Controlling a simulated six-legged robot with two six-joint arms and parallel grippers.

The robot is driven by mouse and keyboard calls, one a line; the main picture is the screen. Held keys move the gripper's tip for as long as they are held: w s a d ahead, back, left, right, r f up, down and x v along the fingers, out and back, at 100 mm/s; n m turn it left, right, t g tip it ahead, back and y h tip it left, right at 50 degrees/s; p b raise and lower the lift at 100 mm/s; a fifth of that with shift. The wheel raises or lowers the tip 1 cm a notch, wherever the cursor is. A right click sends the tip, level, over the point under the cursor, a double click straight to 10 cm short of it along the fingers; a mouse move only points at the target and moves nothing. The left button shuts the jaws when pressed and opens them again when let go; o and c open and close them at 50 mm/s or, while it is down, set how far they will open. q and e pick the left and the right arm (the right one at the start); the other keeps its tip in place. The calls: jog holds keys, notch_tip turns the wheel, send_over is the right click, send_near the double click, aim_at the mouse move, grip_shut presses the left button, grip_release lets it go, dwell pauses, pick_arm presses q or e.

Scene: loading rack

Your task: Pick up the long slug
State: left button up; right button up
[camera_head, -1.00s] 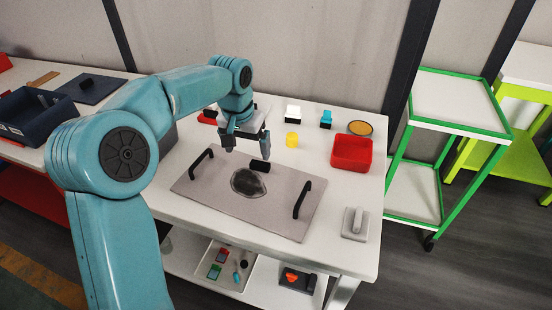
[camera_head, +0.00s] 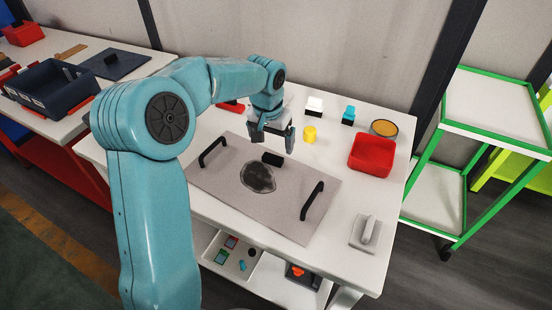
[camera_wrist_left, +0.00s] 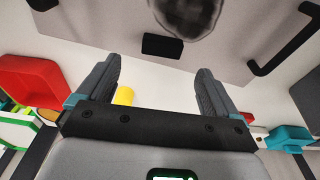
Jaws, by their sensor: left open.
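A short black bar (camera_head: 272,158) lies on a grey plate (camera_head: 225,185) beside a dark round patch; I cannot tell for certain that it is the long slug. My left gripper (camera_head: 272,139) is open and empty, just behind and above the bar. In the left wrist view the two fingers of the gripper (camera_wrist_left: 158,75) are spread wide, and the black bar (camera_wrist_left: 162,45) shows ahead of them, between their lines and apart from both. My right gripper is not in view.
The plate has two upright black handles, one at its right end (camera_head: 312,200). A yellow cylinder (camera_head: 309,134) stands behind it, right of the gripper. A red bin (camera_head: 371,156) and a grey block with a handle (camera_head: 366,232) stand at the right of the white table.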

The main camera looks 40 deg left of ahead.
aim_at(273, 158)
pick_arm(q)
jog(key=shift+s+a+f, duration=0.1)
jog(key=shift+a+f, duration=0.05)
jog(key=shift+f, duration=0.4)
jog(key=shift+s, duration=0.3)
jog(key=shift+s+f, duration=0.15)
jog(key=shift+f, duration=0.1)
jog(key=f, duration=0.1)
jog(key=w+f, duration=0.1)
jog(key=f, duration=0.1)
jog(key=w+f+p, duration=0.1)
jog(key=shift+a+f, duration=0.15)
jog(key=shift+f, duration=0.1)
jog(key=shift+s+f, duration=0.15)
jog(key=shift+s, duration=0.2)
jog(key=shift+c, duration=0.6)
jog(key=shift+w+f, duration=0.1)
jog(key=shift+w, duration=0.2)
jog(key=c, duration=1)
jog(key=shift+s, duration=0.15)
jog(key=shift+c, duration=0.3)
